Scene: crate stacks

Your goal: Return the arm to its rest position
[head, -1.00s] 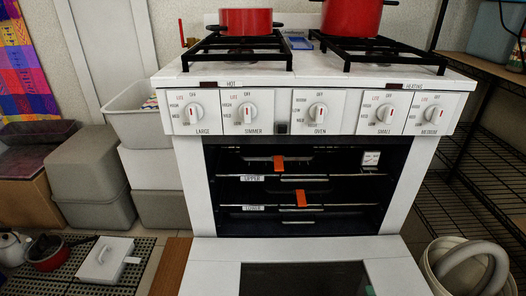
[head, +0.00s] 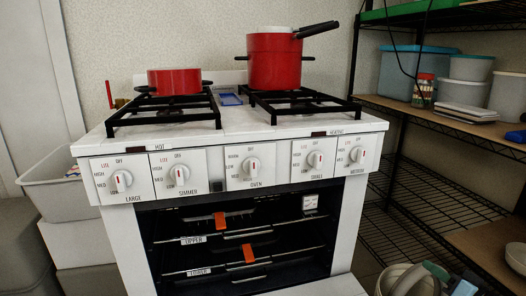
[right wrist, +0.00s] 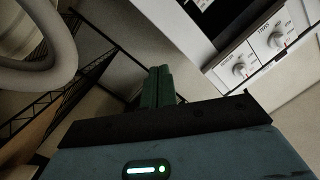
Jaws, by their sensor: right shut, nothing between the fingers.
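The stove also shows at the top right of the right wrist view, with two knobs (right wrist: 240,70) in sight. Most of my right arm is outside the head view. My left gripper is in neither view.
The oven (head: 240,245) is open, with orange tags on its racks. Red pots (head: 275,62) (head: 173,81) stand on the burners. A wire shelf (head: 425,115) stands at right, grey tubs (head: 55,200) at left.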

